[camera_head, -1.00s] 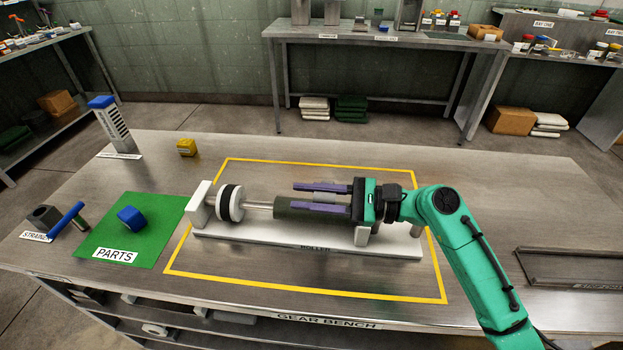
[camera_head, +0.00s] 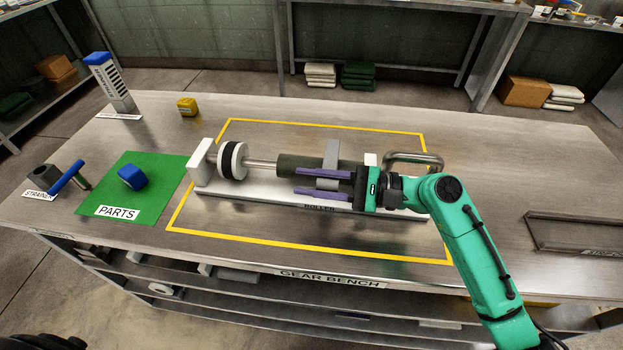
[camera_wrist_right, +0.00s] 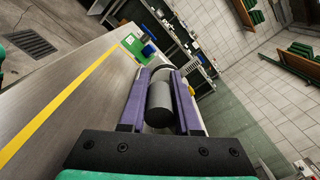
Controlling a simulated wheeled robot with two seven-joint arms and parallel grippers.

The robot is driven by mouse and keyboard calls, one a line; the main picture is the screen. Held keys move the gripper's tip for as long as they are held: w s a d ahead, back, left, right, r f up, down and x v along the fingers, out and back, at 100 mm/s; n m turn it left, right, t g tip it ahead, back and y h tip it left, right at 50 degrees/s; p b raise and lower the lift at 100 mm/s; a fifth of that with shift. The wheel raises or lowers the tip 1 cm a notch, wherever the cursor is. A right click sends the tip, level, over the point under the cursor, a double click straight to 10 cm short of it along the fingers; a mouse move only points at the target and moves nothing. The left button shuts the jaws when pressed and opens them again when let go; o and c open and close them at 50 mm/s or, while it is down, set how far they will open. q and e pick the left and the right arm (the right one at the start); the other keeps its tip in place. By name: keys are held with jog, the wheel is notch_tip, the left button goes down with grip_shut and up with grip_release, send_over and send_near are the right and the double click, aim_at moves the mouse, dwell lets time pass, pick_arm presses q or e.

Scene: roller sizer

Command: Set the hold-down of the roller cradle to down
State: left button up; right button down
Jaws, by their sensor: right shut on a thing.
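The roller cradle (camera_head: 230,194) is a white base inside the yellow outline, with a dark green roller (camera_head: 298,163) lying in it. A grey hold-down (camera_head: 333,149) crosses the roller near its right end; its front end runs down between the purple fingers of my right gripper (camera_head: 320,183). My right gripper is shut on it, in front of the roller. In the right wrist view a dark grey cylinder (camera_wrist_right: 160,98) sits between the fingers; its link to the hold-down is hidden. My left gripper is out of view.
A metal loop handle (camera_head: 428,158) stands behind my right wrist. A green parts mat (camera_head: 152,170) with a blue piece (camera_head: 132,177) lies left. A yellow block (camera_head: 187,106) and a blue-topped tower (camera_head: 108,82) stand behind. The front bench strip is clear.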

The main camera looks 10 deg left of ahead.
jog(key=shift+f, duration=0.1)
jog(key=c, duration=0.7)
grip_release()
jog(key=shift+c, duration=0.2)
jog(key=shift+o, duration=0.4)
jog(key=shift+w+a, duration=0.1)
jog(key=shift+w, duration=0.1)
jog(key=shift+s, duration=0.1)
jog(key=d+b, duration=0.2)
jog(key=d, duration=1.2)
jog(key=shift+d+b, duration=0.3)
jog(key=shift+b, duration=0.05)
